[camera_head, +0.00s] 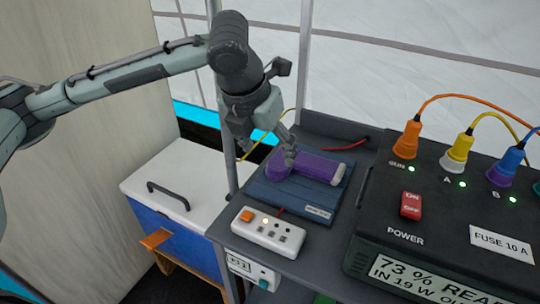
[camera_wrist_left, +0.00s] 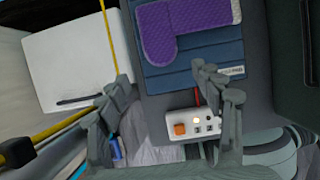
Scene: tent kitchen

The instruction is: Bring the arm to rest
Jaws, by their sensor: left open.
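My left gripper (camera_head: 284,150) hangs down from the arm that comes in from the left. In the head view its fingers overlap the left end of a purple quilted thing (camera_head: 313,169). In the left wrist view the fingers of the left gripper (camera_wrist_left: 163,84) are spread wide with nothing held between them. The purple thing (camera_wrist_left: 158,32) lies beyond the fingertips, on a dark blue ribbed pad (camera_wrist_left: 195,75); I cannot tell the height of the gripper above it. My right gripper is not in view.
A white control box (camera_head: 268,233) with an orange button stands in front of the pad. A black power unit (camera_head: 450,200) with coloured plugs stands at right. A white-lidded blue cooler (camera_head: 165,180) is at left. A grey upright post (camera_head: 229,160) stands close to the gripper.

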